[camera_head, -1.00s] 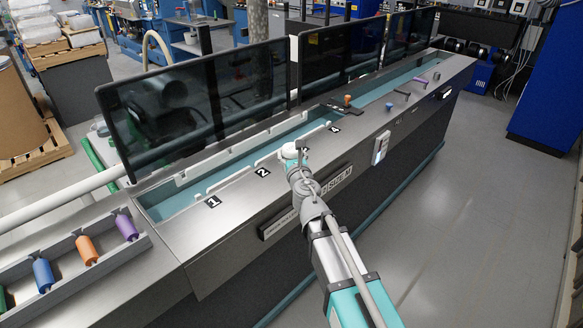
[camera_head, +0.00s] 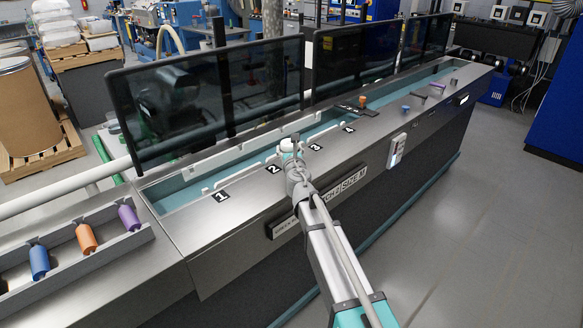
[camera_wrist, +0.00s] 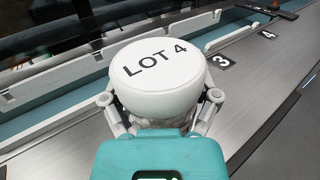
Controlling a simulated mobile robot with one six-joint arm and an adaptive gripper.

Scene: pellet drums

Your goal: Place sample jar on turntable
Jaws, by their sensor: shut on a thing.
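A white sample jar with a lid marked "LOT 4" (camera_wrist: 157,65) is held upright in my gripper (camera_wrist: 160,98), with a finger on each side. Its lower body is mostly hidden by the gripper. In the head view the white jar (camera_head: 289,145) is at the end of my arm, over the metal counter's back edge, between number plates 2 (camera_head: 272,169) and 3 (camera_head: 316,147). I cannot make out a turntable for certain in either view.
A long teal trough (camera_head: 240,153) with white ledges runs behind the counter (camera_head: 235,220), below dark tinted screens (camera_head: 210,95). An orange knob (camera_head: 362,102) stands by a dark plate farther along. A rack of coloured rollers (camera_head: 86,238) is at left.

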